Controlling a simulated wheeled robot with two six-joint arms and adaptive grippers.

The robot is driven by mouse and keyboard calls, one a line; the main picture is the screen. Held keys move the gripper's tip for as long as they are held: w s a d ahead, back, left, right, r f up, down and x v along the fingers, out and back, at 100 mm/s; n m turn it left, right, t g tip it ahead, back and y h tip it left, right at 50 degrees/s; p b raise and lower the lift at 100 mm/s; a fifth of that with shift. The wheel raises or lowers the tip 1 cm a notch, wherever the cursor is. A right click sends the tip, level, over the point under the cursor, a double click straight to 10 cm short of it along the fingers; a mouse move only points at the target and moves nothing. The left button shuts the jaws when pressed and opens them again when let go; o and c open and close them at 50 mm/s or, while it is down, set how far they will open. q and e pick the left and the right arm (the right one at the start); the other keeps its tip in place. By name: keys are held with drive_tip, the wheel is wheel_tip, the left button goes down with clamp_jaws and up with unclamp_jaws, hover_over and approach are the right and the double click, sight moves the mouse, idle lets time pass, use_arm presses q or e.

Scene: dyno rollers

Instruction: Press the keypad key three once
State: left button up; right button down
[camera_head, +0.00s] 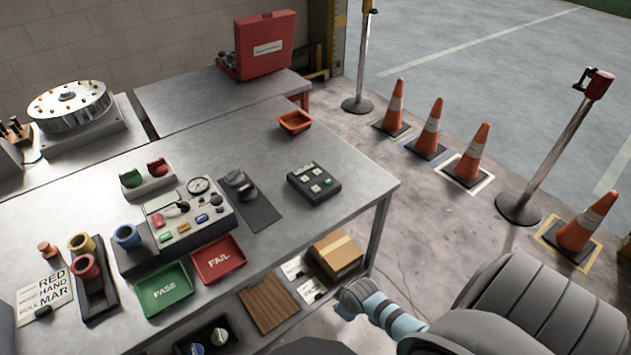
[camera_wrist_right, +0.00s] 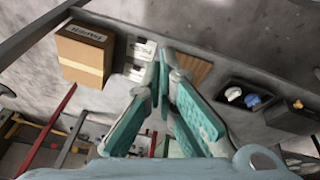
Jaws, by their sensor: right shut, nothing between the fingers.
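The keypad (camera_head: 314,183) is a dark box with several pale keys and one green key, near the right end of the workbench in the head view. The key labels are too small to read, so I cannot tell which is three. My right gripper (camera_head: 352,300) is in front of the bench's front edge, low and apart from the keypad. In the right wrist view its teal fingers (camera_wrist_right: 164,62) are shut with nothing between them. The keypad does not show in the wrist view. My left gripper is not in view.
The workbench (camera_head: 345,225) also holds a gauge panel (camera_head: 190,215), green PASS tray (camera_head: 165,290), red FAIL tray (camera_head: 218,260) and orange bowl (camera_head: 295,121). A cardboard box (camera_head: 338,255) sits on the lower shelf, near my right gripper. Traffic cones (camera_head: 470,155) stand right.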

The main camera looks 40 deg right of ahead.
drive_tip(key=w+r+n+t+p, duration=0.1)
drive_tip(key=w+r+n+p, duration=0.1)
drive_tip(key=w+r, duration=0.7)
wheel_tip(320, 180, up, 26)
drive_tip(key=r+n+t+y+p, duration=0.1)
drive_tip(key=n+t+y+p, duration=0.15)
drive_tip(key=n, duration=0.35)
hover_over(313, 189)
drive_tip(key=shift+f+t+h+b, duration=0.25)
drive_tip(key=shift+b, duration=0.2)
wheel_tip(313, 189, down, 7)
drive_tip(key=b, duration=0.7)
drive_tip(key=shift+f+b, duration=0.35)
drive_tip(key=shift+f, duration=0.65)
